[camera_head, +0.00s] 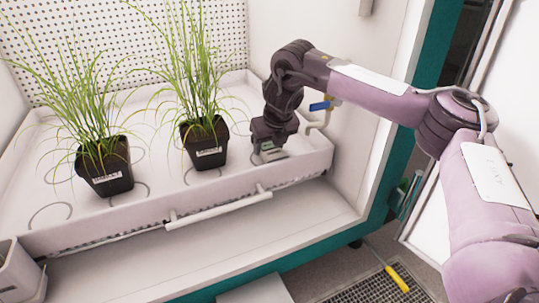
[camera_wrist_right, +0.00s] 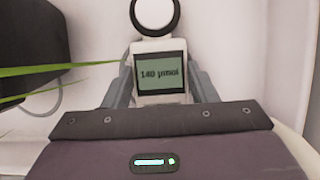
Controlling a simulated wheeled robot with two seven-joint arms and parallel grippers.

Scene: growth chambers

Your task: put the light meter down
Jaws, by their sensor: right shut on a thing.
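The light meter (camera_wrist_right: 158,46) is white with a dark round ring at its top and a small screen reading "140 µmol". My right gripper (camera_head: 268,150) is shut on it, with a grey finger on each side in the right wrist view (camera_wrist_right: 160,92). In the head view the meter (camera_head: 273,155) is a small pale shape under the gripper, low inside the front right corner of the white tray (camera_head: 120,222). I cannot tell whether it touches the tray floor. My left gripper is not in view.
Two black pots of tall grass, one at left (camera_head: 103,168) and one in the middle (camera_head: 205,145), stand in the tray. Rings mark its floor. A blue-handled valve (camera_head: 320,106) is on the right wall. A yellow-handled tool (camera_head: 397,277) lies low at right.

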